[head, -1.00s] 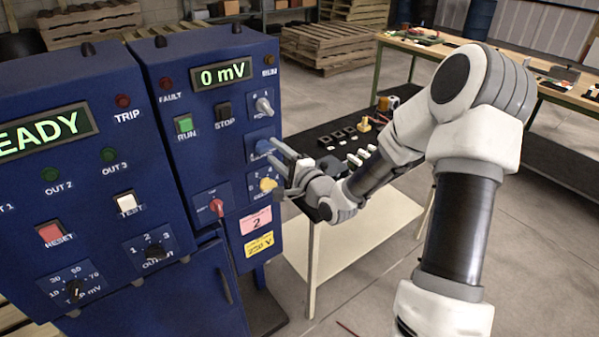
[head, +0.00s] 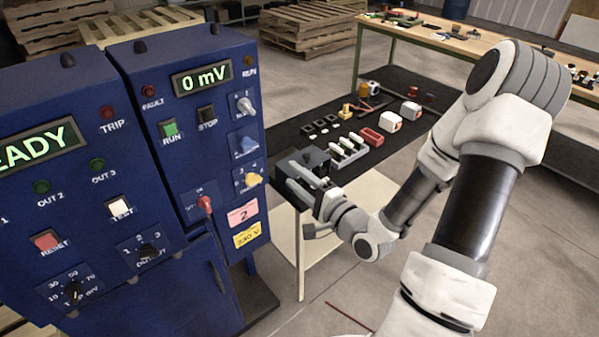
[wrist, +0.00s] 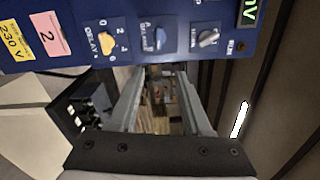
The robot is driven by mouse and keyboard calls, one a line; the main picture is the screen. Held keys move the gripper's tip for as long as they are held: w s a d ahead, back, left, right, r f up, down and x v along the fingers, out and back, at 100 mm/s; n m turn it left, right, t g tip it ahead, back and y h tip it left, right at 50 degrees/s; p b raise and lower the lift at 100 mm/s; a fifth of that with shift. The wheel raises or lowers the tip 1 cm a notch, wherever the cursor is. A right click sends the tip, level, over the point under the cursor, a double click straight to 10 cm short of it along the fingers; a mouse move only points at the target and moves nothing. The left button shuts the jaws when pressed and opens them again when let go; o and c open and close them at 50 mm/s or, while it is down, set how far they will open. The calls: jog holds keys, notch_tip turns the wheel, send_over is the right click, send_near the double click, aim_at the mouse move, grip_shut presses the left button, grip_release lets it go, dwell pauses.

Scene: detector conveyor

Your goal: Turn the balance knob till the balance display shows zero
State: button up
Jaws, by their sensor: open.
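The balance display (head: 202,80) on the right-hand blue cabinet reads 0 mV in green. The blue balance knob (head: 245,145) sits on the same cabinet, between a grey knob above and a yellow knob below. In the wrist view the balance knob (wrist: 160,38) shows at the top, beyond the fingertips, with clear space around it. My gripper (head: 285,168) is open and empty, apart from the panel and to the right of the knobs. In the wrist view its two fingers (wrist: 160,78) point towards the panel with a wide gap between them.
A red selector (head: 205,203), the grey knob (head: 246,105) and the yellow knob (head: 253,179) are close by on the panel. A dark-topped table (head: 290,130) with several small parts stands behind my gripper. Pallets (head: 310,32) lie further back.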

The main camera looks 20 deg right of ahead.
jog(key=shift+s+p, duration=0.85)
jog(key=shift+p, duration=1.35)
jog(key=shift+f, duration=0.1)
